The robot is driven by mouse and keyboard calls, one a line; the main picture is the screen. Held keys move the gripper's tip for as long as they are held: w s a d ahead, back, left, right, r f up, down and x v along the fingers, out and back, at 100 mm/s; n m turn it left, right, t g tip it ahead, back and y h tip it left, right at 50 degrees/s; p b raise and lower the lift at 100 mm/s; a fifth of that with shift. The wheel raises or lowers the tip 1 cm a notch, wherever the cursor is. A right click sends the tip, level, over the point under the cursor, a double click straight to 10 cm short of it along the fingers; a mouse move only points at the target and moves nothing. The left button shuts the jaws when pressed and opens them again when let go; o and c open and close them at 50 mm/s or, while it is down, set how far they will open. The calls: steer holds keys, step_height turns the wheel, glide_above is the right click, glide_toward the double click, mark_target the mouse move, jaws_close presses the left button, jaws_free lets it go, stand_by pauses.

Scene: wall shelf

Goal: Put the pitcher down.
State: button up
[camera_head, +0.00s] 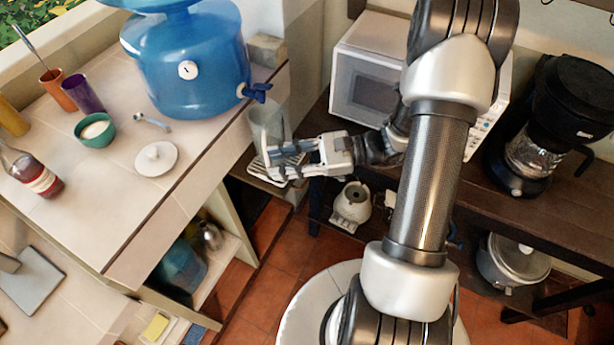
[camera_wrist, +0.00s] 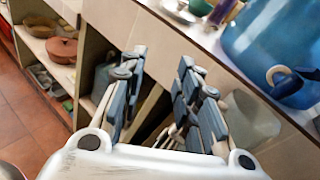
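A clear, see-through pitcher (camera_head: 266,124) is below the tap of the blue water dispenser (camera_head: 195,65), beyond the counter's right edge. It also shows in the wrist view (camera_wrist: 252,118), to the right of the right-hand finger. My gripper (camera_head: 270,160) points left, just in front of the pitcher. In the wrist view my gripper (camera_wrist: 158,65) has its fingers spread, with no object visible between them. The pitcher's lower part is partly hidden by the gripper, and I cannot tell whether they touch.
The tiled counter (camera_head: 115,175) holds a white lid (camera_head: 156,158), a green bowl (camera_head: 95,130), cups and a bottle (camera_head: 35,178). A white microwave (camera_head: 365,80) and a coffee maker (camera_head: 545,120) stand on the dark table to the right. Open shelves lie below the counter.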

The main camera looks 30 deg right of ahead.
steer(key=s+a+r+n+g+h, duration=0.7)
steer(key=s+r+n, duration=0.1)
steer(key=s+n, duration=0.4)
steer(key=s+d+r+n+t+h, duration=0.5)
steer(key=r+n+h, duration=0.1)
steer(key=n+h, duration=0.2)
steer(key=shift+r, duration=0.3)
